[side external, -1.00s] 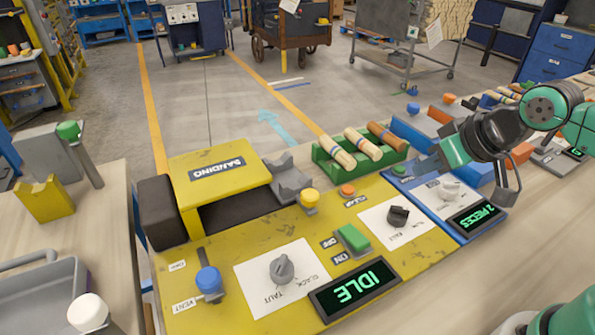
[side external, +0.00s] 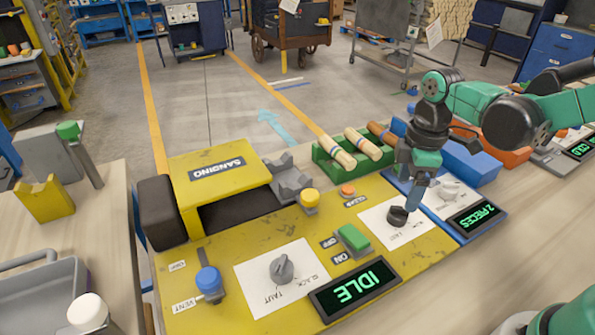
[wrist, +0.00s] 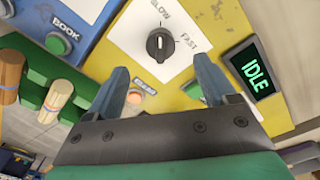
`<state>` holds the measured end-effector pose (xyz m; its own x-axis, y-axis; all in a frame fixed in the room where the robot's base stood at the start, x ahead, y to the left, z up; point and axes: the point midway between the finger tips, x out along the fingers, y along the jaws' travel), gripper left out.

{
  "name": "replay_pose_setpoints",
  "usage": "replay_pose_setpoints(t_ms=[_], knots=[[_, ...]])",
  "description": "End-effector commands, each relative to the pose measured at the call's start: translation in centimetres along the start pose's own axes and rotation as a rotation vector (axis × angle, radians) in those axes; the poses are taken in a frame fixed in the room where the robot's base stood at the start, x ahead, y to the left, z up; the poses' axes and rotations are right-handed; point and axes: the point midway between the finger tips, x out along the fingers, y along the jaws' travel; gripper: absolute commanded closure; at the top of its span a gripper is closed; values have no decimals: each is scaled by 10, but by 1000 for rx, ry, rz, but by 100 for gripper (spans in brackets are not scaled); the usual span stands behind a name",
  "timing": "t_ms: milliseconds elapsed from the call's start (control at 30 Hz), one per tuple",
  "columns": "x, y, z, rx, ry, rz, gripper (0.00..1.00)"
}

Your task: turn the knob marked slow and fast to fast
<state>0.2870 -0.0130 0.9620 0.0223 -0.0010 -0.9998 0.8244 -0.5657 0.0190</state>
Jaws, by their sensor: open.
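The slow/fast knob is a black knob (wrist: 159,44) on a white card (wrist: 133,32) printed SLOW and FAST. In the wrist view its pale pointer line faces up, toward the SLOW side, with FAST to the right. My gripper (wrist: 159,68) is open and empty, with one finger on each side below the knob in the wrist view. In the side view my gripper (side external: 411,198) points down just above the knob. I cannot tell whether the fingertips touch it.
A blue panel with a grey knob (side external: 449,190) adjoins on the right. A green rack (side external: 330,165) of turned pieces stands behind.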

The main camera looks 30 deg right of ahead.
Motion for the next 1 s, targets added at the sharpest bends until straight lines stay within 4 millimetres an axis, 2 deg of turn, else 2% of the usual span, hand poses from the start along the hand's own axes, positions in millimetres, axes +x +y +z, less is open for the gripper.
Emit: replay_pose_setpoints(t_ms=[167, 600, 933, 967, 1000], knots=[[11, 1, 0, -43, -13, -22, 22], [56, 0, 1, -41, -12, -20, 22], [60, 0, 1, -40, -12, -19, 22], [60, 0, 1, -40, -12, -19, 25], [60, 0, 1, -40, -12, -19, 37]])
